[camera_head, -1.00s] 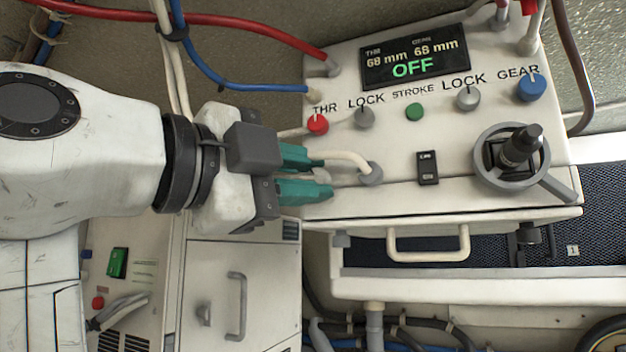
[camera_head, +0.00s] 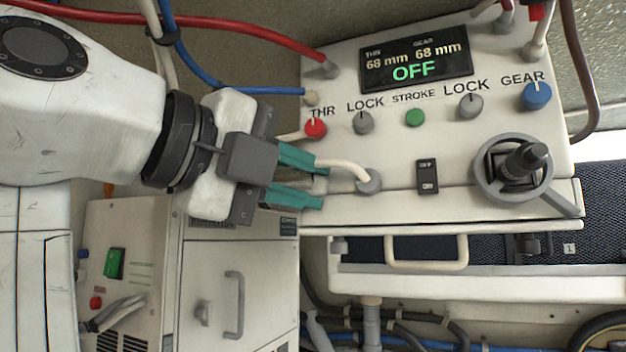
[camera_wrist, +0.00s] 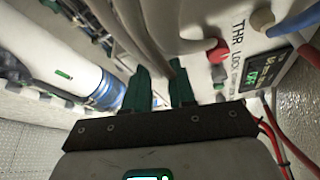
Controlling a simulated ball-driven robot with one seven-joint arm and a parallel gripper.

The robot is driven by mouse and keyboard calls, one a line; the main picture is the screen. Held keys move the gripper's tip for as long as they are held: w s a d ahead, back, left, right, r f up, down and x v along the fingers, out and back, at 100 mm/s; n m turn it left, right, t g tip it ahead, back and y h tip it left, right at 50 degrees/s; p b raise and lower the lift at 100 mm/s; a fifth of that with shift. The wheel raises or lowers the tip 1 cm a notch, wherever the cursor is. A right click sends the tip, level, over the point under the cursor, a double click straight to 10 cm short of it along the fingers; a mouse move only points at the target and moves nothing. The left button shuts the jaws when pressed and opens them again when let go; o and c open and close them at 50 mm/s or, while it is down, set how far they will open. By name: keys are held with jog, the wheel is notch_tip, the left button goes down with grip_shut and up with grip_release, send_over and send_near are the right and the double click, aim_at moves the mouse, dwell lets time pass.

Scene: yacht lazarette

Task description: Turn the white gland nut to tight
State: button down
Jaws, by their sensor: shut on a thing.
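My gripper (camera_head: 316,181) has two teal fingers at the left side wall of the cream control box. They are shut around a small whitish piece, which I take to be the white gland nut (camera_head: 319,184). It is mostly hidden by the fingers, and I cannot read how far it is turned. A white cable (camera_head: 340,164) runs past the upper fingertip into a grey fitting (camera_head: 369,182) on the box top.
The control box (camera_head: 400,200) carries a red THR knob (camera_head: 315,127), other knobs, a display (camera_head: 416,57) reading OFF, and a grey joystick ring (camera_head: 514,170). Red (camera_head: 240,38) and blue (camera_head: 215,76) hoses pass above my gripper. A cream cabinet (camera_head: 250,270) stands below.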

jog(key=shift+f, duration=0.1)
jog(key=c, duration=0.9)
grip_release()
jog(key=shift+c, duration=0.2)
jog(key=p+v, duration=0.2)
jog(key=v, duration=0.8)
jog(key=shift+s+a+p, duration=0.25)
jog(key=shift+s+p, duration=0.05)
jog(key=shift+p, duration=0.05)
